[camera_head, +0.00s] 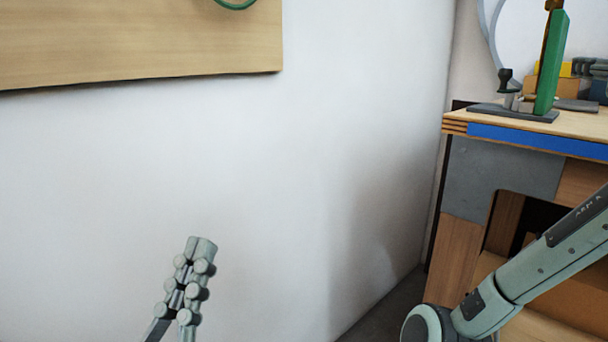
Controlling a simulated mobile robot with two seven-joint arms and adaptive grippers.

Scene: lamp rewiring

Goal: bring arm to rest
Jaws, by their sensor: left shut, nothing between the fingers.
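My left gripper (197,256) stands at the bottom left of the head view, pointing up in front of the white wall. Its fingers are together and hold nothing. My right arm comes in from the lower right, with a rounded joint at the bottom edge. The right gripper is outside the view.
A wooden workbench (456,124) with a blue front strip stands at the right. On it are a green upright piece (551,62) on a dark base and a yellow item (566,70). A wooden board (140,40) hangs on the wall (330,150) at upper left.

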